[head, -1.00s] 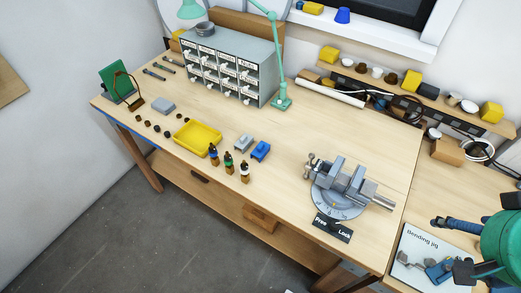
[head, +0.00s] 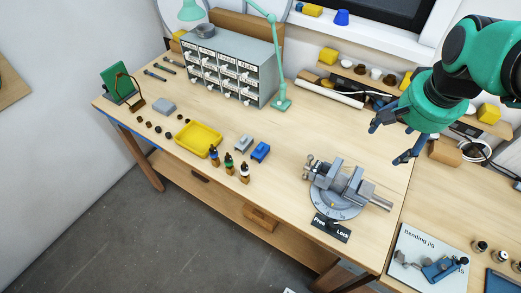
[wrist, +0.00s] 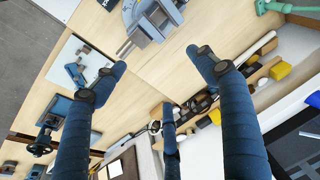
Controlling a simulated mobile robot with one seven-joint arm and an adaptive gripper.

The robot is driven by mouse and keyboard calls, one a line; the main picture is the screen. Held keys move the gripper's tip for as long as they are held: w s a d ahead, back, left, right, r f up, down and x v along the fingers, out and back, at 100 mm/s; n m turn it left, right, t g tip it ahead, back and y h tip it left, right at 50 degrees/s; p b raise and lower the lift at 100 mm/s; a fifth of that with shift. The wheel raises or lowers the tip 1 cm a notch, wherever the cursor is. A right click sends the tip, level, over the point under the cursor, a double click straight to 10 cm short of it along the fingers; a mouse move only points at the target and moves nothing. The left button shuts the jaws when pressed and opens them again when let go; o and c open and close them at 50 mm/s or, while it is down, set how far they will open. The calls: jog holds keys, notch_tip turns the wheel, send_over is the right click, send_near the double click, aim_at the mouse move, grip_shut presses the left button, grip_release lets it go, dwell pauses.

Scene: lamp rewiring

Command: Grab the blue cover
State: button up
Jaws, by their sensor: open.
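A small blue block-like part (head: 260,151), which looks like the blue cover, lies on the wooden workbench (head: 300,125) in the head view. It sits just right of a similar grey part (head: 243,143). My gripper (head: 388,142) is open and empty above the bench's right part, well to the right of the blue part and apart from it. In the wrist view my gripper's (wrist: 155,68) dark blue fingers are spread with nothing between them. The blue part is not clearly visible in the wrist view.
A vise (head: 345,185) stands between the blue part and the bench's front right. Several small bottles (head: 229,161) and a yellow tray (head: 190,145) are near the blue part. A drawer cabinet (head: 228,65) and a green lamp (head: 279,70) stand behind. Bare wood lies right of the blue part.

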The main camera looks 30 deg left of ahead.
jog(key=w+a+f+g, duration=0.1)
jog(key=w+a+f, duration=0.1)
jog(key=a, duration=0.3)
jog(key=w+a+f, duration=0.2)
jog(key=a, duration=0.3)
jog(key=g+h+p, duration=0.1)
jog(key=g+p, duration=0.1)
jog(key=p, duration=0.1)
send_over(263, 151)
notch_tip(263, 151, down, 18)
jog(key=shift+r, duration=0.25)
notch_tip(263, 151, down, 8)
jog(key=shift+d+r+b, duration=0.1)
jog(key=shift+b, duration=0.45)
jog(key=shift+w+f, duration=0.1)
jog(key=shift+f, duration=0.3)
